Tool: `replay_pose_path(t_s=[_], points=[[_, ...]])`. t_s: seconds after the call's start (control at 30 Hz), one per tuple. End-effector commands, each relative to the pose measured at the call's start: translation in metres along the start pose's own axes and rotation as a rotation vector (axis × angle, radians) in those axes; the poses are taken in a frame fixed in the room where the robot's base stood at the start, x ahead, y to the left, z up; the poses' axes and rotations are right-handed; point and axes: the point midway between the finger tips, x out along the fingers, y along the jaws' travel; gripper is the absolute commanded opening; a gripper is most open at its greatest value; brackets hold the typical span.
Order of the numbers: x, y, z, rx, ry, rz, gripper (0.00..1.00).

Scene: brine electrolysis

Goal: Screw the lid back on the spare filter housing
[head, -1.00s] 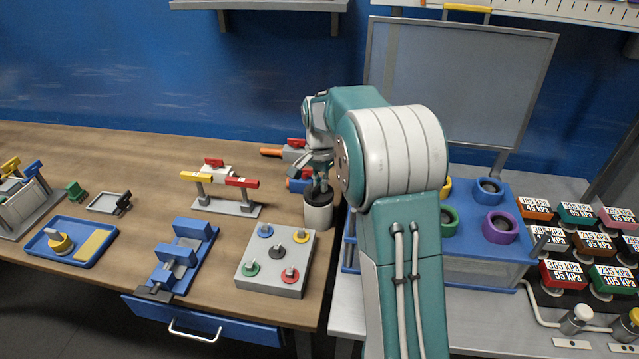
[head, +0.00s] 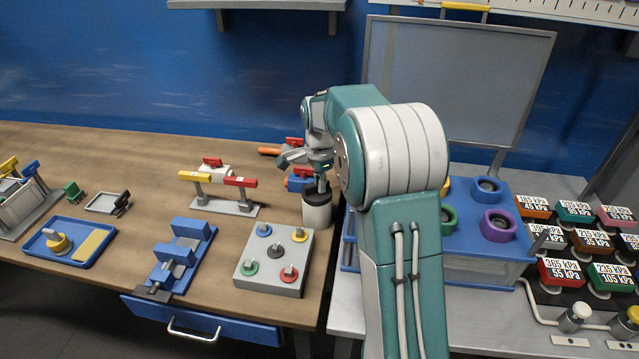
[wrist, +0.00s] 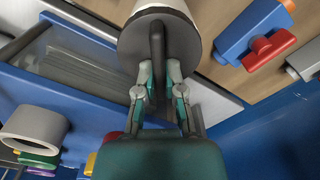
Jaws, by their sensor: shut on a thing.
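The spare filter housing (head: 317,215) is a white cylinder upright near the right end of the wooden bench. Its dark lid (head: 316,197) sits on top; in the head view I see no clear gap between them. In the wrist view the lid (wrist: 187,40) is a dark disc with a raised bar handle (wrist: 157,45), and the white housing (wrist: 160,5) shows beyond it. My gripper (wrist: 159,78) is shut on the handle, one finger on each side. In the head view my gripper (head: 321,182) is above the lid, partly hidden by my arm. The thread is hidden.
A blue valve with a red handle (head: 299,180) stands close behind the housing. A grey box with coloured knobs (head: 275,262) lies to its front left. A blue-lidded bin (head: 470,238) is on the grey table at right. The bench's right edge is close.

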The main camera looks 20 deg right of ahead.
Motion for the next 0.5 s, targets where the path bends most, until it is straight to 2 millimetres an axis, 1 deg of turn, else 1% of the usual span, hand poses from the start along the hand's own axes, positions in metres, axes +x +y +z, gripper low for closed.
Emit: replay_pose_path(t_s=[0.07, 0.3, 0.43, 0.5], points=[[-0.001, -0.0001, -0.0003, 0.034, 0.001, -0.002, 0.0], [-0.0008, 0.0021, 0.0004, 0.3, 0.0, -0.002, 0.0], [-0.0007, 0.0021, 0.0004, 0.34, 0.0, -0.002, 0.0], [-0.0007, 0.002, 0.0005, 0.404, 0.0, -0.002, 0.0]])
